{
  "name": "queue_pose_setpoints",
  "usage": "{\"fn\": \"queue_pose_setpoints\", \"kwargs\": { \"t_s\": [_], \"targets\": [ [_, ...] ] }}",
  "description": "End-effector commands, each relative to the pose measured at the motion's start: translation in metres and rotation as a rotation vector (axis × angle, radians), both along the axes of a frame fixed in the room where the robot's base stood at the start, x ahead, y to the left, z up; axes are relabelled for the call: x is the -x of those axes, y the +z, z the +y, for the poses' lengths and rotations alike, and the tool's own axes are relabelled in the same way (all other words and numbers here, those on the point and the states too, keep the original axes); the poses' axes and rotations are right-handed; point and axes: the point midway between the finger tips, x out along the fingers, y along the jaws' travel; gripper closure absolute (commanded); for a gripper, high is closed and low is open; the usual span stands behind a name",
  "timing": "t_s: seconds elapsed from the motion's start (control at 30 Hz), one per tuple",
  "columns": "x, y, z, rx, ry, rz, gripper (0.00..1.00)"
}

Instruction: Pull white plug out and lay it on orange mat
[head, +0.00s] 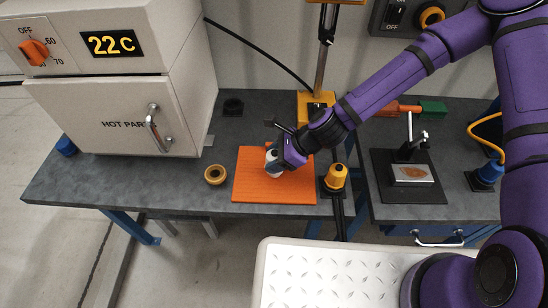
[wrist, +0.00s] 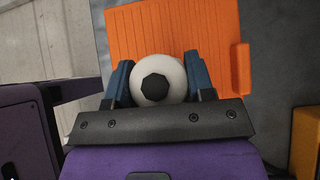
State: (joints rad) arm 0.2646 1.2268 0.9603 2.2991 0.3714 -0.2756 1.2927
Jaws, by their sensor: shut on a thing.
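The white plug (head: 272,163) is in my gripper (head: 274,162), over the orange mat (head: 250,190) on the dark workbench. In the wrist view the white plug (wrist: 174,66) shows as a round white body with a dark hexagonal end. My gripper (wrist: 160,82) is shut on it, one blue-grey finger on each side. The orange mat (wrist: 160,30) lies behind the plug in that view. I cannot tell whether the plug touches the mat or is held just above it.
A yellow plug on a dark socket (head: 336,177) stands right of the mat. A tan ring (head: 215,174) lies to its left. A blue plug with a yellow cable (head: 488,173) is at the far right. The hot-part cabinet (head: 120,110) stands left. A stand holds a small plate (head: 411,174).

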Motion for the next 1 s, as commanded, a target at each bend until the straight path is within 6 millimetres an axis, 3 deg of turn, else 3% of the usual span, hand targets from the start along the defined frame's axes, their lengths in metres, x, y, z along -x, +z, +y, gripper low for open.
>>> {"fn": "queue_pose_setpoints", "kwargs": {
  "t_s": [0.83,0.87,0.97,1.0],
  "targets": [
    [0.0,-0.014,0.0,0.0,0.0,0.0,0.79],
    [0.0,-0.014,0.0,0.0,0.0,0.0,0.44],
    [0.0,-0.013,0.0,0.0,0.0,0.0,0.21],
    [0.0,-0.013,0.0,0.0,0.0,0.0,0.21]
  ]
}}
